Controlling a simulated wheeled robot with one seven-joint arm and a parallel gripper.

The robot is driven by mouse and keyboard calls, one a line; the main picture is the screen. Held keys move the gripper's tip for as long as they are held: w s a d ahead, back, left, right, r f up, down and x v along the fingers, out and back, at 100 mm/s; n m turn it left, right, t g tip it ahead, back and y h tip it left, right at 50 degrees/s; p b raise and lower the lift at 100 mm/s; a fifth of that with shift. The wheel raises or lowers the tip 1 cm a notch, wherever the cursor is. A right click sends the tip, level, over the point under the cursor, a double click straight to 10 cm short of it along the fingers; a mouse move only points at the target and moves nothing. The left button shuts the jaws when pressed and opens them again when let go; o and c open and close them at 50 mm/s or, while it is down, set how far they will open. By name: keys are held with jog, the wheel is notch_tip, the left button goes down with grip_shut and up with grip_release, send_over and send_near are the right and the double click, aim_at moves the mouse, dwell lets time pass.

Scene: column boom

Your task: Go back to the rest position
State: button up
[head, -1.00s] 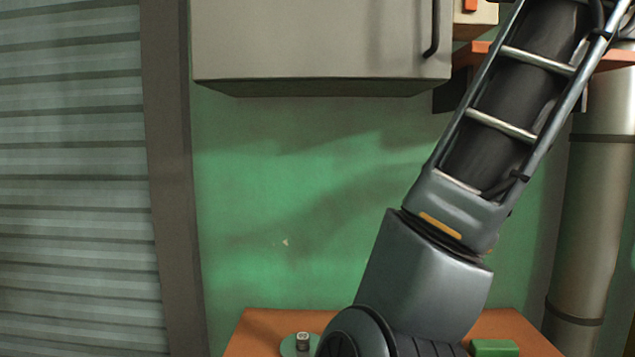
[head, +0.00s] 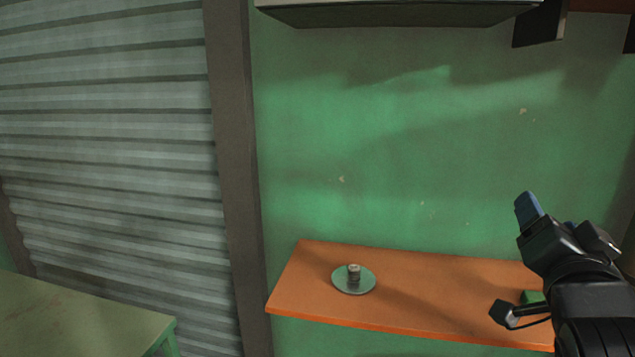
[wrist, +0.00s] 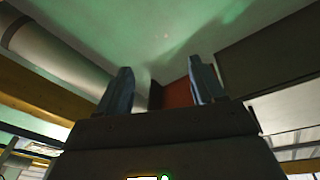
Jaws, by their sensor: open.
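My gripper (head: 548,212) is at the right of the head view, raised above the right part of the orange shelf and pointing up and to the left. In the wrist view its two blue-grey fingers (wrist: 157,90) stand apart with nothing between them. The gripper is open and empty.
An orange shelf (head: 420,290) on the green wall holds a round green plate (head: 341,283) with a small dark cylinder (head: 354,273) on it. A green block (head: 531,297) is partly hidden by my arm. A cabinet (head: 400,12) hangs above. A green table (head: 80,310) stands lower left.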

jog(key=s+a+f+n+y, duration=0.3)
jog(key=s+a+f+n, duration=0.15)
jog(key=s+f, duration=0.45)
jog(key=s+a+f+n+y, duration=0.3)
jog(key=s+f+n+y, duration=0.15)
jog(key=s+f, duration=0.5)
jog(key=s+a+f+n+g, duration=0.1)
jog(key=s+a, duration=0.1)
jog(key=s, duration=0.8)
jog(key=s+a+f+n+g, duration=0.1)
jog(key=s+a, duration=0.1)
jog(key=s, duration=0.8)
jog(key=shift+a+f+y, duration=0.15)
jog(key=shift+a+y, duration=0.1)
jog(key=shift+y, duration=0.2)
jog(key=shift+s, duration=0.1)
